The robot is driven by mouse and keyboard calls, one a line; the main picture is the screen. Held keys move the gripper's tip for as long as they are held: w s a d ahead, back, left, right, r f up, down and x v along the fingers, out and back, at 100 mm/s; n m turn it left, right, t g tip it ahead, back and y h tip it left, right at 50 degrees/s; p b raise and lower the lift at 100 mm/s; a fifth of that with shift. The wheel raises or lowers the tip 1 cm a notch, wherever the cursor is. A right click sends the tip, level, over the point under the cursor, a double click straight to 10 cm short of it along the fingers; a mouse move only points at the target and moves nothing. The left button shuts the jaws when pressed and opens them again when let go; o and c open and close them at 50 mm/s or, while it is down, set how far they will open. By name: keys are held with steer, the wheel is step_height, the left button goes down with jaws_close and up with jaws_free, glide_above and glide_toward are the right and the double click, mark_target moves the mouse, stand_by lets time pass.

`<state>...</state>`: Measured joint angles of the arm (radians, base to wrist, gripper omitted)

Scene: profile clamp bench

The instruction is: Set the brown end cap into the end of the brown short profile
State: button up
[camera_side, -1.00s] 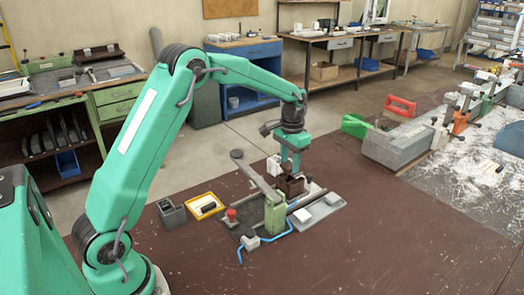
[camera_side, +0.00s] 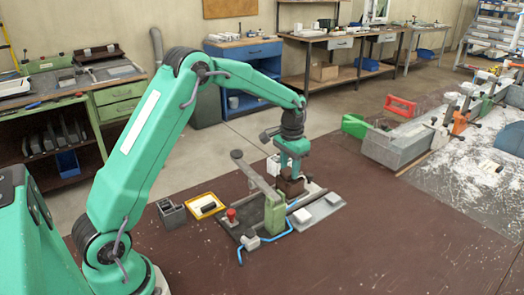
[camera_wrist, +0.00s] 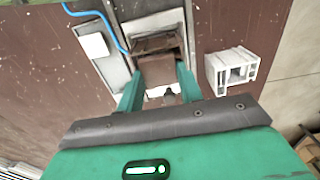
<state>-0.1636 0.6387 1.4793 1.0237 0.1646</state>
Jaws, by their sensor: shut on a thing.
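My gripper (camera_wrist: 158,88) is shut on the brown end cap (camera_wrist: 160,70), which lies between its two green fingers in the wrist view. The brown short profile (camera_wrist: 155,43) shows just beyond the cap, within the grey fixture. The cap is at or very close to the profile's end; I cannot tell how far in it sits. In the side view my gripper (camera_side: 292,168) points down over the brown profile (camera_side: 290,188), and its fingers and the cap are hard to separate there.
A green clamp post (camera_side: 274,213) with a grey lever stands close in front of the profile. A white profile piece (camera_wrist: 231,70) stands beside the fixture. A yellow tray (camera_side: 196,213), a grey bin (camera_side: 171,214) and a red knob (camera_side: 231,213) lie left. The bench's front right is clear.

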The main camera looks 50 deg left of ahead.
steer(key=shift+f, duration=0.5)
stand_by(1.5)
steer(key=o, duration=1.5)
steer(key=shift+r, duration=0.2)
steer(key=shift+r, duration=2.8)
